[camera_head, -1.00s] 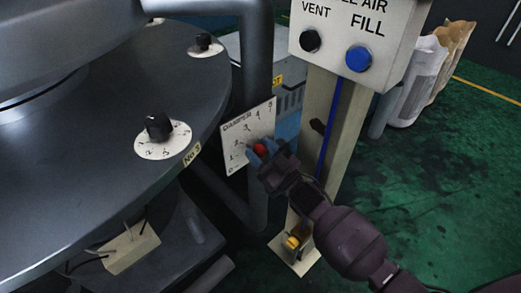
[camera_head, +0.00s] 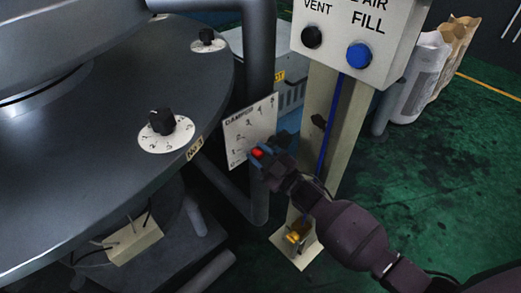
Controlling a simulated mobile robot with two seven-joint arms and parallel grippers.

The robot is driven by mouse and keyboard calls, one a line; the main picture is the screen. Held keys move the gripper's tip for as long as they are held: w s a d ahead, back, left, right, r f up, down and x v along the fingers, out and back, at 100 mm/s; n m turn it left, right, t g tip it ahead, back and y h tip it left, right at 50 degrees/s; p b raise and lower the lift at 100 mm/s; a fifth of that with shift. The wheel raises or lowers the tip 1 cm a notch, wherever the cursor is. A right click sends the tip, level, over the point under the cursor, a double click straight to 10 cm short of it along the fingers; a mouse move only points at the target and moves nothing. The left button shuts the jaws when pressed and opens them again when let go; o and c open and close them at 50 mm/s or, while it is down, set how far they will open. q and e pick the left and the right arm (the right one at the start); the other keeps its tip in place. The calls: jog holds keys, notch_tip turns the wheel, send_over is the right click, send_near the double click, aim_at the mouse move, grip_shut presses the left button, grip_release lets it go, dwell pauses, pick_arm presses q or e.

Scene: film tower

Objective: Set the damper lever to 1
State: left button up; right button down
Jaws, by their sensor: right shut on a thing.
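The damper plate (camera_head: 245,128) is a white tilted panel marked DAMPER, with a scale of numbers rising from the lower left to the upper right. The damper lever's red knob (camera_head: 257,154) shows at the plate's lower right, near the low numbers. My right gripper (camera_head: 262,157) is shut on the knob, with its blue fingertips around it. The lever's arm is mostly hidden, so its exact reading cannot be told. My left gripper is not in view.
A post with a control box (camera_head: 358,40) stands right of the plate, with a black VENT button (camera_head: 312,37) and a blue FILL button (camera_head: 358,55). A round dark table with a black dial (camera_head: 161,122) fills the left. Paper sacks (camera_head: 425,85) stand behind.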

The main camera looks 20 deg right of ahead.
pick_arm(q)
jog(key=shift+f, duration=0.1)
pick_arm(e)
jog(key=shift+f, duration=0.2)
jog(key=c, duration=0.8)
grip_release()
jog(key=shift+r, duration=0.1)
jog(key=shift+s, duration=0.1)
pick_arm(q)
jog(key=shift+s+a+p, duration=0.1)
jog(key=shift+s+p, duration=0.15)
jog(key=shift+p, duration=0.25)
pick_arm(e)
jog(key=shift+v, duration=5.3)
